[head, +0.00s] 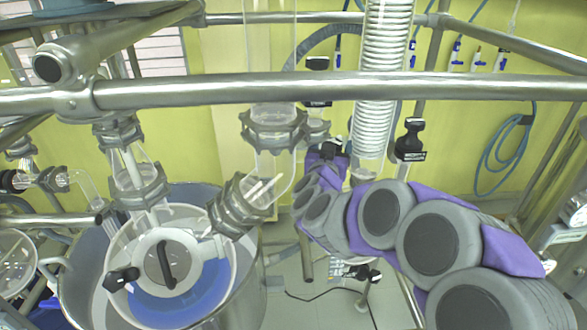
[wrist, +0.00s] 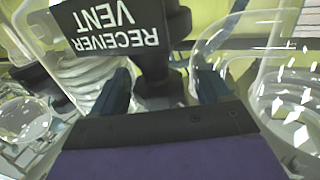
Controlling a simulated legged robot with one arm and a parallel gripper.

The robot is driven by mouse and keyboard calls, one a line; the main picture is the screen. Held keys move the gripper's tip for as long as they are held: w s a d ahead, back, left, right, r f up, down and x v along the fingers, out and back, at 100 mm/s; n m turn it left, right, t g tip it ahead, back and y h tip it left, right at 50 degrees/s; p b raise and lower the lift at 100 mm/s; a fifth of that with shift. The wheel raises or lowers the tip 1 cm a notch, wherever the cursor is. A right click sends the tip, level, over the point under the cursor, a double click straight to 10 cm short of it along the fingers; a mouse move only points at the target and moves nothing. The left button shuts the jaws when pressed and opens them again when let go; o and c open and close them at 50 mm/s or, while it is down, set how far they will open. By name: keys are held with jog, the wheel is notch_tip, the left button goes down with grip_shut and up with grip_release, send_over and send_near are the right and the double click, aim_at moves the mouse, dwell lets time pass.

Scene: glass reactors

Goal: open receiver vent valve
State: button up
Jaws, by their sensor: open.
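The receiver vent valve's black handle (wrist: 158,50) is in the wrist view, with a black tag reading RECEIVER VENT (wrist: 115,28) upside down at upper left. My gripper (wrist: 165,88) is open, with one dark finger on each side of the handle's stem. I cannot tell whether the fingers touch it. In the head view my purple and grey arm reaches in from the lower right, and my gripper (head: 328,164) is at the centre beside a small black handle (head: 332,149). The arm and gripper partly hide the valve there.
A steel rail (head: 340,88) crosses in front of the glassware. A coiled glass condenser (head: 386,75) stands just above my arm. Another tagged black valve (head: 410,140) is to the right. A glass reactor with a lid (head: 150,250) sits at lower left.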

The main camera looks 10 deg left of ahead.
jog(key=shift+a+m+g+h+p, duration=0.1)
jog(key=shift+m+g+h+p, duration=0.25)
jog(key=shift+m+h+p, duration=0.85)
jog(key=shift+m+g+h+p, duration=0.35)
jog(key=shift+m+h+p, duration=0.3)
jog(key=shift+h, duration=1.05)
jog(key=b+v, duration=0.2)
jog(key=v, duration=1.5)
jog(key=shift+s, duration=0.25)
jog(key=shift+f, duration=0.1)
